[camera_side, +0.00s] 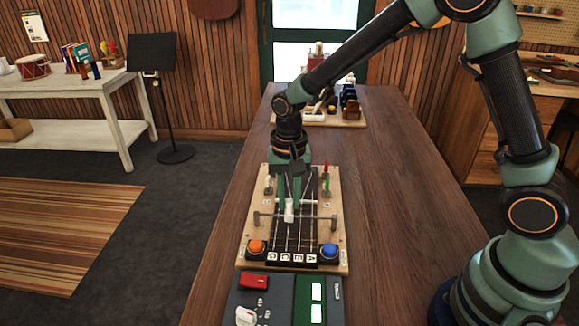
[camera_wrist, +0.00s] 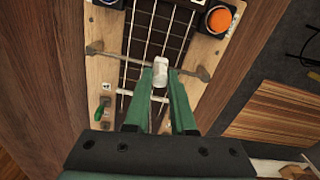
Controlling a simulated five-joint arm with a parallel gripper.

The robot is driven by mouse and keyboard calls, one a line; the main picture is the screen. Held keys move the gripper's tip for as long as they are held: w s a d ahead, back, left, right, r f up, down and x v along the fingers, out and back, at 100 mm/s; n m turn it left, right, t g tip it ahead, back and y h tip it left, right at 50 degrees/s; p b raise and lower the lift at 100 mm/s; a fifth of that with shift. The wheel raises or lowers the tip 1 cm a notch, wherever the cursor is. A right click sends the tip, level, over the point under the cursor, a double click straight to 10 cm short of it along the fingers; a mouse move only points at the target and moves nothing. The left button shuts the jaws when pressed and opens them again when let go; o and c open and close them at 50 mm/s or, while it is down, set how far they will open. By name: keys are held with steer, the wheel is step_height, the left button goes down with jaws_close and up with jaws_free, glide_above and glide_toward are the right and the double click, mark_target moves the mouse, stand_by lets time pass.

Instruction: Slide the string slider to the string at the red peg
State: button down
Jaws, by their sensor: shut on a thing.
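The string slider is a small white block (camera_side: 289,210) on a cross rail (camera_side: 262,216) over the strings of a wooden fretboard panel (camera_side: 251,205). It also shows in the wrist view (camera_wrist: 160,72), around the middle of the strings. My gripper (camera_wrist: 160,84) is shut on the slider, its green fingers on either side. In the side view, my gripper (camera_side: 289,203) reaches down from behind. A red peg (camera_side: 326,169) stands at the panel's right far side, with a green peg (camera_side: 327,187) just nearer. Which string lies under the slider is hard to tell.
An orange button (camera_side: 257,246) and a blue button (camera_side: 329,251) sit at the panel's near corners, with lettered tiles between them. A dark tray (camera_side: 255,302) with a red part lies in front. A wooden tray of bottles (camera_side: 349,121) stands at the back. The table's right side is clear.

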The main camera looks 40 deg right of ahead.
steer(key=shift+s+d, duration=0.9)
steer(key=c, duration=0.7)
jaws_free()
steer(key=shift+c, duration=0.2)
step_height(320, 180, up, 12)
steer(key=shift+r, duration=0.15)
